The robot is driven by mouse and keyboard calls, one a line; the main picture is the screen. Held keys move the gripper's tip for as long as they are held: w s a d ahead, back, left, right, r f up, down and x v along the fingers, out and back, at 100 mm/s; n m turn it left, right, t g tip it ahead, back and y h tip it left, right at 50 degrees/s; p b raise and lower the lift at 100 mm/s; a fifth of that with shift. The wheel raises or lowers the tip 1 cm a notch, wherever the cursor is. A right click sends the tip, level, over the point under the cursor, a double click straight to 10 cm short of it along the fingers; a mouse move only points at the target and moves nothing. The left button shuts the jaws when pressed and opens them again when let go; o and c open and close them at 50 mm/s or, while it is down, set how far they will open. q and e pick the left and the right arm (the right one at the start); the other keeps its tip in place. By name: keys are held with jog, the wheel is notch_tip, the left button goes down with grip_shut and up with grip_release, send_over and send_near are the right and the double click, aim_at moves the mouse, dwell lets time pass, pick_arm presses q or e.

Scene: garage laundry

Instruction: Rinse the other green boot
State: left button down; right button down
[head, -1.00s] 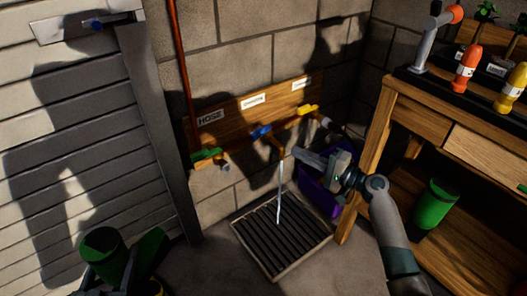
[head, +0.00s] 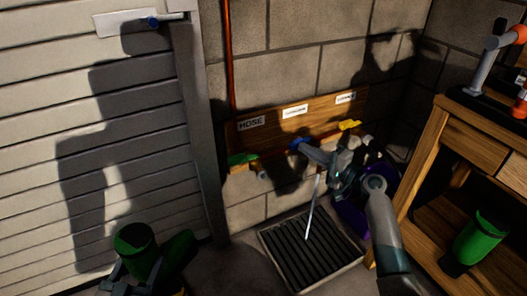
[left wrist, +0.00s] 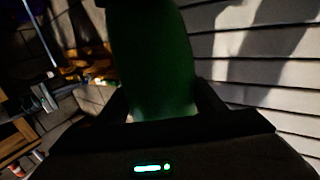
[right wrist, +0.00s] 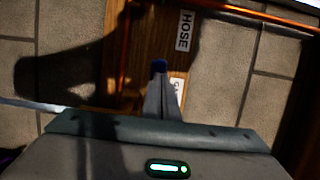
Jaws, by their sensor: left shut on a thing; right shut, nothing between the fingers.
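A green boot (head: 137,240) is held by my left gripper (head: 135,279) at the lower left of the head view. The boot fills the middle of the left wrist view (left wrist: 152,60), between the shut fingers. Another green boot (head: 480,238) sits on the bench's lower shelf at right. My right gripper (head: 308,151) is shut and empty, with its fingertips at the blue tap handle (head: 298,144). The handle shows just beyond the fingertips in the right wrist view (right wrist: 159,66); I cannot tell if they touch. A thin water stream (head: 313,210) falls onto the floor grate (head: 304,252).
A wooden board (head: 272,131) on the block wall carries labels, one reading HOSE. A green handle (head: 242,159) and a yellow handle (head: 349,125) flank the blue one. A purple bin (head: 352,216) stands behind my right arm. The wooden bench (head: 430,150) stands at right.

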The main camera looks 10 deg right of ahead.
pick_arm(q)
jog(key=shift+r, duration=0.15)
